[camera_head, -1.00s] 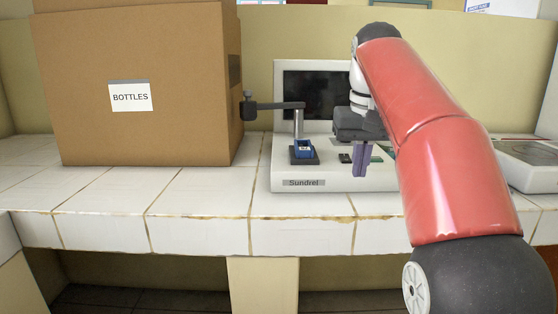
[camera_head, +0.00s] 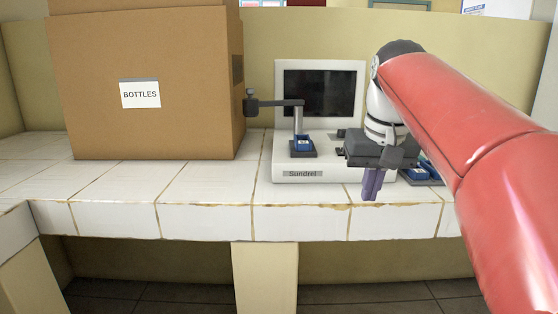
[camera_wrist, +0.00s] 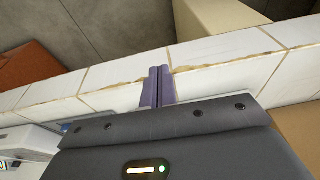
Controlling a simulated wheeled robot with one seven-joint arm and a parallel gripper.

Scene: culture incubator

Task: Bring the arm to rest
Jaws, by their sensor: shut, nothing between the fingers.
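My gripper (camera_head: 372,186) hangs over the front part of the tiled counter, in front of the right side of the white Sundrel machine. Its purple fingers are shut together with nothing between them. In the wrist view the closed fingers (camera_wrist: 158,86) point across the white tiles toward the counter's front edge. My red arm comes in from the right of the head view and hides part of the counter's right side.
A large cardboard box (camera_head: 190,110) labelled BOTTLES stands on the left of the tiled counter (camera_head: 200,215). The Sundrel machine (camera_head: 340,172) has a dark screen, a side arm and a small blue item (camera_head: 303,144). Another blue item (camera_head: 418,172) sits right of my gripper. The front counter strip is clear.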

